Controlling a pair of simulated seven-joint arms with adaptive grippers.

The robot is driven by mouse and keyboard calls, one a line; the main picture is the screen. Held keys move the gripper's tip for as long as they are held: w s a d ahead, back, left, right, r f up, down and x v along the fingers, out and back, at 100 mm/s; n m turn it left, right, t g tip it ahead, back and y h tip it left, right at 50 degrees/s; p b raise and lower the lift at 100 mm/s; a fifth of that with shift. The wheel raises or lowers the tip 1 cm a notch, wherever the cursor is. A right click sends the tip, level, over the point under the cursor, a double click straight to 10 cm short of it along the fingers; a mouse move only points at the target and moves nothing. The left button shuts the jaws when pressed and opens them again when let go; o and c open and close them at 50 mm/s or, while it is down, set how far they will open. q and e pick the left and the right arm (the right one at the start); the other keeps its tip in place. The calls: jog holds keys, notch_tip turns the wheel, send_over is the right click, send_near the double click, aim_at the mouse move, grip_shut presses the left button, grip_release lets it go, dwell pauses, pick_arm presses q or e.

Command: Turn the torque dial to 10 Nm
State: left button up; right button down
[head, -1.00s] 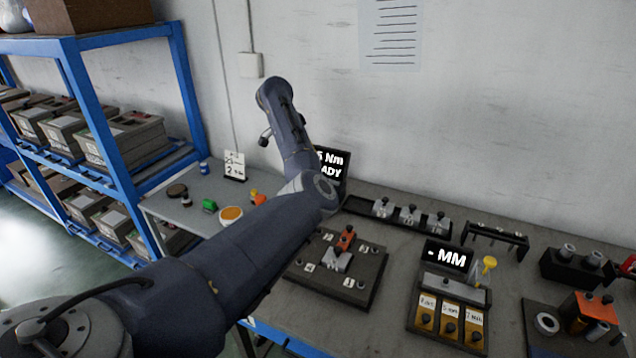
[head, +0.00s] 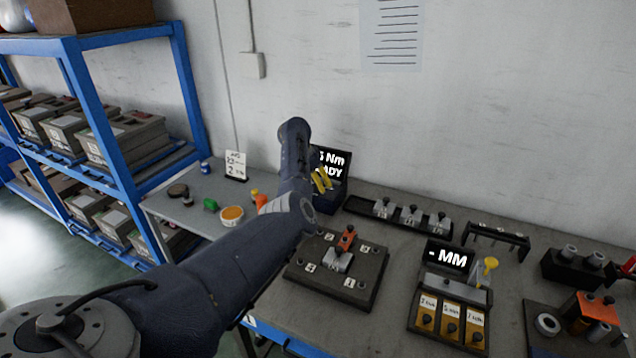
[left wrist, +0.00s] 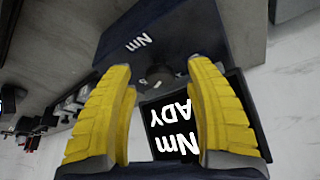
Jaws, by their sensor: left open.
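The torque unit is a dark box with a black display (head: 331,163) whose white text ends in "Nm" and "ADY"; its left part is hidden by my left arm in the head view. The digit before "Nm" looks like a 5, partly cut off. In the left wrist view the display (left wrist: 172,128) appears upside down. A dark round dial (left wrist: 158,76) sits on the box face marked "Nm". My left gripper (left wrist: 160,66) is open, its two yellow fingers on either side of the dial in the picture; I cannot tell if they touch it. My right gripper is out of view.
A fixture plate (head: 310,271) with an orange clamp lies in front of the unit. A rack of metal parts (head: 352,205) stands to its right, then a gauge with an "MM" display (head: 450,256). A small sign (head: 236,166) and an orange-filled bowl (head: 231,217) are to the left.

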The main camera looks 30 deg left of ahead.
pick_arm(q)
jog(key=shift+f, duration=0.1)
jog(key=shift+c, duration=0.4)
grip_shut()
